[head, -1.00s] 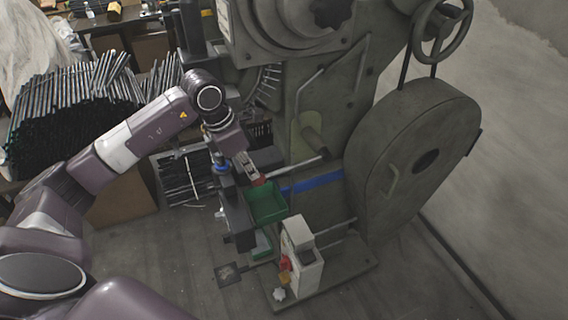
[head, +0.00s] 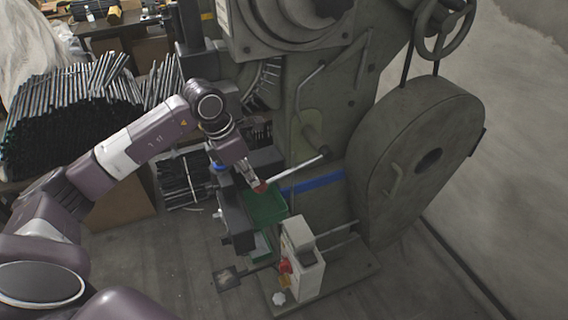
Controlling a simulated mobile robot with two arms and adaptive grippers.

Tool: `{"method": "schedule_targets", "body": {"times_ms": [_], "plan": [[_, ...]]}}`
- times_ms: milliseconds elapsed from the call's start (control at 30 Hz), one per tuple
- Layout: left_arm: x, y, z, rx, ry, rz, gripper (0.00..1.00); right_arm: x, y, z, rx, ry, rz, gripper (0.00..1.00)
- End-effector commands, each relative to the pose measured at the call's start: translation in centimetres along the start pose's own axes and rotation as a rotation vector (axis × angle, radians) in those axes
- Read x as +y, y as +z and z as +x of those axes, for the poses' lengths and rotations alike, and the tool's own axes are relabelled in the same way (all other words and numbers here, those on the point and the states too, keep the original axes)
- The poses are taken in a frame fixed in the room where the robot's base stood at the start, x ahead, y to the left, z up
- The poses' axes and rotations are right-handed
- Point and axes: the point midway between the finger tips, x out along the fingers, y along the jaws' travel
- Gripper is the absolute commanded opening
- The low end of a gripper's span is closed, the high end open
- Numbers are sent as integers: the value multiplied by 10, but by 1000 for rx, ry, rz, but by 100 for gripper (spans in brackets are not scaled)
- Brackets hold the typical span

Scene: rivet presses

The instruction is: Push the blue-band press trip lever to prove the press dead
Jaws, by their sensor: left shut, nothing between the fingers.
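The press (head: 340,215) with the blue band (head: 313,183) stands in the middle. Its trip lever (head: 298,169) is a pale rod that slopes down to the left from the press body to a red tip (head: 261,187). My left gripper (head: 256,184) is shut and empty, pointing down at the red tip. Its fingertips overlap the tip in this view and seem to touch it. The fingers partly hide the lever's end. My right gripper is not in view.
A green bin (head: 266,203) sits just below the lever tip. A pale control box (head: 301,258) with a red button stands in front of the press. The large wheel guard (head: 415,165) is on the right. Piled dark rods (head: 75,115) lie at the left.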

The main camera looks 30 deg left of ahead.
Motion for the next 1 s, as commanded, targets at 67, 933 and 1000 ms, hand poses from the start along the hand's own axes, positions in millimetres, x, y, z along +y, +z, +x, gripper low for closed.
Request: {"method": "schedule_targets", "body": {"times_ms": [67, 933, 1000], "plan": [[0, -1, 0, 4, -1, -1, 0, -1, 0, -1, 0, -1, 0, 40], [0, -4, 8, 5, 0, -1, 0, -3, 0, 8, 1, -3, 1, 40], [1, -7, -2, 5, 2, -1, 0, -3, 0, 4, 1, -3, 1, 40]]}}
